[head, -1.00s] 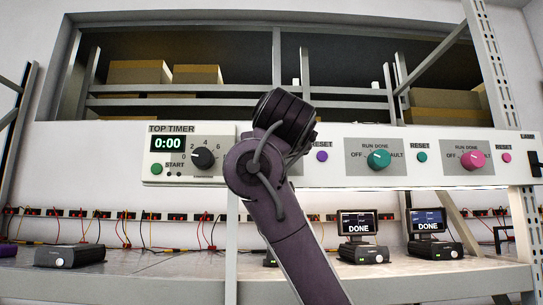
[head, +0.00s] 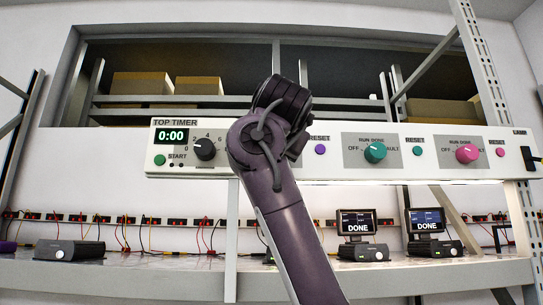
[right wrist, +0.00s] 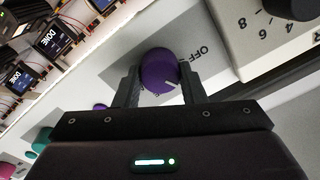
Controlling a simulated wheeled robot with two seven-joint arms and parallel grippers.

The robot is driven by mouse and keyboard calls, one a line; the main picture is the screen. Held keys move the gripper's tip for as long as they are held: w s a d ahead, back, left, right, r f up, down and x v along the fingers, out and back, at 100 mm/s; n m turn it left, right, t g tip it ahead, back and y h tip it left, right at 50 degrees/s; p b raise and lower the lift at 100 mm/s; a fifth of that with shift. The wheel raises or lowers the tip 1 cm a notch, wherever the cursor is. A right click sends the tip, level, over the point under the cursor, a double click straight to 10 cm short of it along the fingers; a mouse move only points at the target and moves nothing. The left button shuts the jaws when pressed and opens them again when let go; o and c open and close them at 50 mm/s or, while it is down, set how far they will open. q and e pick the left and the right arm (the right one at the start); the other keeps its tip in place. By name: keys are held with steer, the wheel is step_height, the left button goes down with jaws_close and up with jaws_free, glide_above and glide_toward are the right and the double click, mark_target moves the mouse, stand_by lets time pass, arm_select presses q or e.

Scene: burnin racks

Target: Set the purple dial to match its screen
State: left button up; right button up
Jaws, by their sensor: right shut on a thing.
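The purple dial (right wrist: 158,70) is on the panel in the right wrist view, its white mark pointing to the lower right of that picture. The OFF label lies to its right; its other labels are mostly hidden. My right gripper (right wrist: 158,88) is shut on the dial, one finger on each side. In the head view my right arm covers the dial and its gripper. The purple reset button (head: 320,149) shows just right of the arm. I cannot make out the purple dial's own screen. My left gripper is in neither view.
The panel (head: 220,172) also carries a timer dial (head: 204,148), a teal dial (head: 375,152) and a pink dial (head: 467,153). Below, two screens (head: 357,222) (head: 426,220) read DONE. A black box (head: 69,250) sits on the shelf at left.

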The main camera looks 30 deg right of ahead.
steer(key=m+b, duration=0.1)
steer(key=m, duration=0.4)
stand_by(0.5)
steer(key=o, duration=1)
steer(key=b+v, duration=0.4)
steer(key=v, duration=0.3)
steer(key=shift+s+a+b, duration=0.2)
steer(key=shift+b, duration=0.2)
